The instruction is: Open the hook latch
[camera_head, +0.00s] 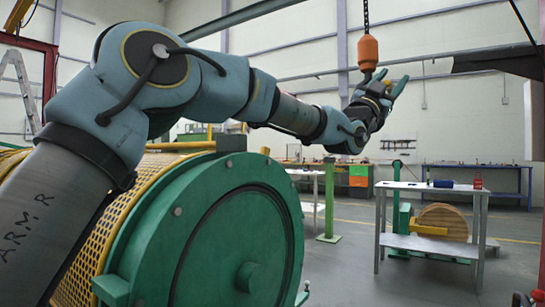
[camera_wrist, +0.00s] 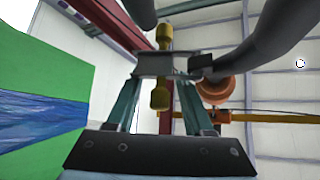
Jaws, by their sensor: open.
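An orange hook block (camera_head: 368,52) hangs from a chain at the upper right of the head view, with the dark hook (camera_head: 367,75) just under it. The orange block also shows in the wrist view (camera_wrist: 214,89), partly covered. My gripper (camera_head: 392,78) is raised beside the hook, just right of it and below the block, with its teal fingers spread apart. A small yellow part shows between the fingers; I cannot tell whether it belongs to the gripper. The latch is too small to make out, and whether my gripper touches the hook is unclear.
A large green reel (camera_head: 215,240) with yellow mesh stands beneath my arm. A white table (camera_head: 440,187) holds small items at the right, with a wooden spool (camera_head: 442,220) behind it. Workbenches line the back wall. Open floor lies between the reel and the table.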

